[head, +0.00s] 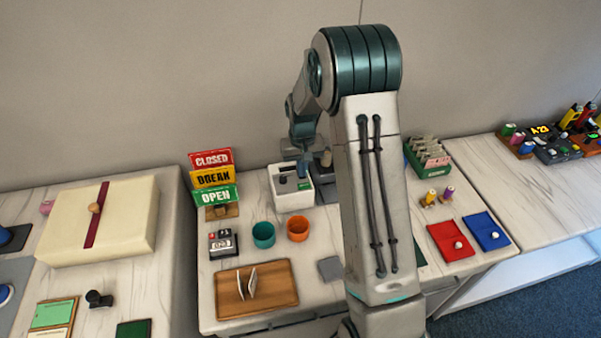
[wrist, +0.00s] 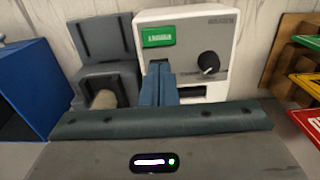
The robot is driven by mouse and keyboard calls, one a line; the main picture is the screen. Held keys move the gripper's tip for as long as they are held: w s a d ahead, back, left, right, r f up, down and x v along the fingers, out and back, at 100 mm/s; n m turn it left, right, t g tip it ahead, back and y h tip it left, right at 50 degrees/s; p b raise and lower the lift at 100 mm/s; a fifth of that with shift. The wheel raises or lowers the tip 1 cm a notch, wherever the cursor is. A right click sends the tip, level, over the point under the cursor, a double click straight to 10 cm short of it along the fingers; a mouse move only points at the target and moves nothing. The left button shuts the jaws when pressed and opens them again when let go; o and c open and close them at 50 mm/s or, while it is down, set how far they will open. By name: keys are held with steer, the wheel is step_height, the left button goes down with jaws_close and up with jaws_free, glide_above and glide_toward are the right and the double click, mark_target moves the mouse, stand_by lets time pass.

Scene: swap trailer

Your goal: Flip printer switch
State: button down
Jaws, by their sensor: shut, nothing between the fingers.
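The printer (head: 293,201) is a white box near the back of the middle counter. In the wrist view the white printer (wrist: 222,50) shows a green label (wrist: 158,37), a dark slot and a round black knob (wrist: 208,62) with a light mark, which looks like its switch. My gripper (head: 303,172) points down over the printer. In the wrist view my gripper (wrist: 158,76) has its blue fingers together and empty, just below the green label and left of the knob. I cannot tell whether the fingertips touch the printer.
A grey device (wrist: 104,45) stands beside the printer, with a blue box (wrist: 35,80) past it. Stacked CLOSED, BREAK and OPEN signs (head: 213,178) stand on the other side. A teal cup (head: 263,235) and an orange cup (head: 297,229) are in front. My arm hides part of the counter.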

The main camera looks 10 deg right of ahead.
steer(key=shift+f, duration=0.2)
steer(key=shift+r+p, duration=2)
steer(key=shift+r, duration=1.55)
steer(key=s+r+t, duration=0.2)
steer(key=s+r, duration=1)
steer(key=r, duration=0.2)
steer(key=s+r+t, duration=0.1)
steer(key=s+r, duration=0.2)
steer(key=s, duration=1.3)
